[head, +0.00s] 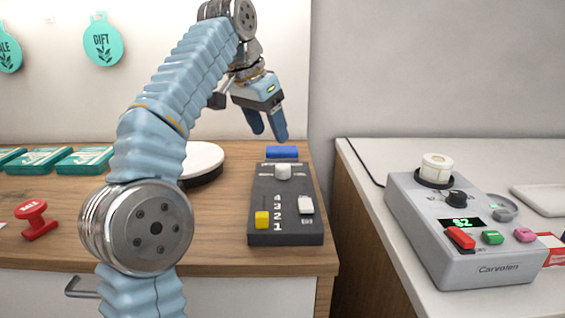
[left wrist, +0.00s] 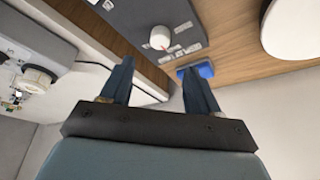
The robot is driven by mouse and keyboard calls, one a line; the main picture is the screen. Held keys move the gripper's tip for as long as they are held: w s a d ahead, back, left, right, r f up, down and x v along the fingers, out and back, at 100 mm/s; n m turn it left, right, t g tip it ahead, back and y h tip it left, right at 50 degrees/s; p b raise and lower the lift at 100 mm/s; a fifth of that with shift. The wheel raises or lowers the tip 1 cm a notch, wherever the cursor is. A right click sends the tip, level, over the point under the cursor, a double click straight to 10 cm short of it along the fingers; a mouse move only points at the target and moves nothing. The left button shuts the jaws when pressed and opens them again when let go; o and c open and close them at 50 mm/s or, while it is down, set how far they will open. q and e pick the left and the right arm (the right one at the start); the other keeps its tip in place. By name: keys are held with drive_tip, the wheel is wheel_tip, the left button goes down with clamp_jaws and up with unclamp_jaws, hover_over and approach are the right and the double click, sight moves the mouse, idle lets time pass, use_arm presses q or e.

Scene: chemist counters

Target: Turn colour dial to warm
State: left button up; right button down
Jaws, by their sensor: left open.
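A dark grey control panel (head: 267,205) lies on the wooden counter. Near its far end is a round white dial (head: 283,172) with small labels that I cannot read. In the left wrist view, the dial (left wrist: 160,38) shows a red mark; the panel (left wrist: 118,12) is partly cut off. My left gripper (head: 267,135) is open and empty, above and beyond the panel's far end, fingers pointing down. In the left wrist view, the dial lies beyond the open fingers (left wrist: 157,88), apart from them. My right gripper is out of view.
The panel also has a yellow slider (head: 262,220) and a white switch (head: 306,205). A blue block (head: 282,152) is just behind it. A round white-topped disc (head: 203,162) lies to its left. A grey device (head: 465,240) stands on the white counter at right.

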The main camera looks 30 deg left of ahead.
sight(282, 166)
use_arm(q)
drive_tip(key=x, duration=1)
drive_tip(key=shift+f, duration=0.25)
drive_tip(key=shift+c, duration=0.2)
drive_tip(key=c, duration=1)
